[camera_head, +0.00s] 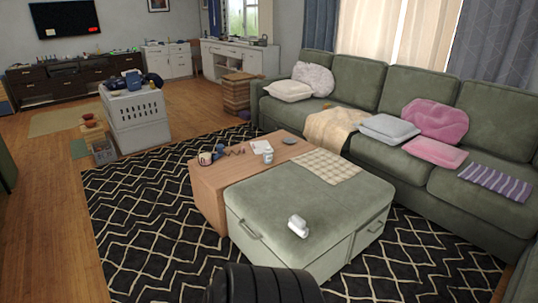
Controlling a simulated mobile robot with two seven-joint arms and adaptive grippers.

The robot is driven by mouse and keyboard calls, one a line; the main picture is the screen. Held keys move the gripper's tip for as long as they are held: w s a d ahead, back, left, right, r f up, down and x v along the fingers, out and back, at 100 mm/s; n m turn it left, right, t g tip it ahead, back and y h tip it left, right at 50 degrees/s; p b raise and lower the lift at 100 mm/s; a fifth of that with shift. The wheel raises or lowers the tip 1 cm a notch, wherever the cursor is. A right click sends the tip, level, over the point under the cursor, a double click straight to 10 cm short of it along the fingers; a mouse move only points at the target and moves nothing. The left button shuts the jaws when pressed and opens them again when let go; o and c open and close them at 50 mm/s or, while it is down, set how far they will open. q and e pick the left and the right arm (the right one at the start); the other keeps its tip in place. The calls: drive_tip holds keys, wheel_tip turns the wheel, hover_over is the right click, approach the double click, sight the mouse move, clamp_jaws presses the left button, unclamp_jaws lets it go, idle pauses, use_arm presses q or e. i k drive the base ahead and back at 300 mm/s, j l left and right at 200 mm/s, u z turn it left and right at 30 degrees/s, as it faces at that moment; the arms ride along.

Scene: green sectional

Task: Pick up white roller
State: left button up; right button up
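A small white object (298,226), which looks like the white roller, lies on the green cushioned top of the ottoman (262,205). It lies toward the front of that top, apart from other things. It is too small to make out in detail. Neither my left nor my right gripper shows in the head view. A dark ribbed shape at the bottom edge is cut off, and no fingers show on it.
A wooden table section (206,184) with cups and small items adjoins the ottoman. A green sectional sofa (358,83) with pillows stands behind and right. A patterned black rug (150,215) lies left. A white crate (137,117) stands farther back. Wooden floor is open at left.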

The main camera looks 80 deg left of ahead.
sight(298, 224)
drive_tip(key=u, duration=2.4)
drive_tip(key=i+j+z, duration=0.2)
drive_tip(key=i, duration=0.35)
